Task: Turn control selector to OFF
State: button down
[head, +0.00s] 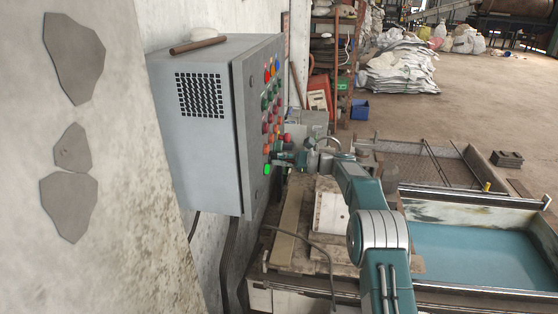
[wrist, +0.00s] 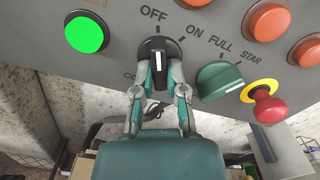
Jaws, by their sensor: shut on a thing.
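The control selector (wrist: 172,48), a round black knob with a white line, is on the grey panel in the wrist view. The line stands nearly upright, toward the OFF mark above it; ON is to its upper right. My gripper (wrist: 159,80) is shut on the knob, one finger on each side, hiding its lower part. The label at lower left is partly covered. In the head view my gripper (head: 284,157) is at the lower part of the control box (head: 210,130) front, and the knob cannot be made out.
A lit green button (wrist: 86,33) is left of the knob. A green selector (wrist: 219,79) is close on the right, with a red emergency button (wrist: 268,104) on a yellow ring beyond. A wooden platform (head: 290,215) lies below the box; a blue-lined tank (head: 480,255) is at right.

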jog(key=shift+f, duration=0.1)
dwell(0.3)
jog(key=c, duration=0.7)
grip_release()
jog(key=shift+w, duration=0.1)
jog(key=d, duration=0.4)
jog(key=s+d, duration=0.1)
jog(key=d, duration=0.3)
jog(key=s+d, duration=0.1)
jog(key=d, duration=0.2)
jog(key=shift+s+d, duration=0.1)
jog(key=shift+d, duration=0.3)
